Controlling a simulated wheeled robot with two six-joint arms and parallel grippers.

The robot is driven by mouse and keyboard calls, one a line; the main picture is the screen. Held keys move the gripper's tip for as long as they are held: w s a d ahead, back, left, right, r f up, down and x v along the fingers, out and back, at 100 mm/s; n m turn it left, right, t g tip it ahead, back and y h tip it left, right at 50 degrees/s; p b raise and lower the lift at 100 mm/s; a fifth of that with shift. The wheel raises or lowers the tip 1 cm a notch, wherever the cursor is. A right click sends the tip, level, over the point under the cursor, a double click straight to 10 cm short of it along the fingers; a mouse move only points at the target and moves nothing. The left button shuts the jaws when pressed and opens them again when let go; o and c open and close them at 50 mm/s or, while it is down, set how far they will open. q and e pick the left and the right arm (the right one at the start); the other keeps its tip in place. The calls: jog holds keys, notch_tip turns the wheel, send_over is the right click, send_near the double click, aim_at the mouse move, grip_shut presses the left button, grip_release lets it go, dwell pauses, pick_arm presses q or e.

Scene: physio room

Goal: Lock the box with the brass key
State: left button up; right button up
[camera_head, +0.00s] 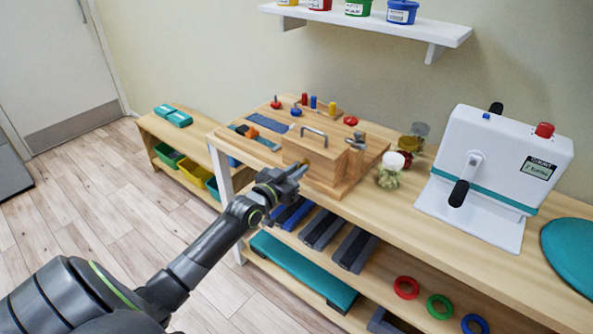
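The wooden box (335,176) stands on the bench, with a grey bar handle (314,132) on its top. My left gripper (297,171) is at the near left front of the box, its fingertips close to the front face. A small brass-coloured piece (304,162) shows at the fingertips against the box; it may be the brass key, but it is too small to be sure. I cannot tell whether the fingers are shut on it or whether it sits in a lock. The keyhole is not clearly visible. My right gripper is not in view.
Small jars (389,172) stand right of the box, and a white crank machine (498,162) is farther right. Coloured knobs and pegs (313,102) are behind the box. A teal disc (570,255) lies at the right end. Bench top between jars and machine is partly clear.

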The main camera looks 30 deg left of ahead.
pick_arm(q)
jog(key=shift+o, duration=1.1)
jog(key=shift+s, duration=0.1)
jog(key=s+a+p, duration=0.1)
jog(key=s+p, duration=0.5)
jog(key=s, duration=1.1)
jog(key=shift+a, duration=0.15)
jog(key=shift+s, duration=0.1)
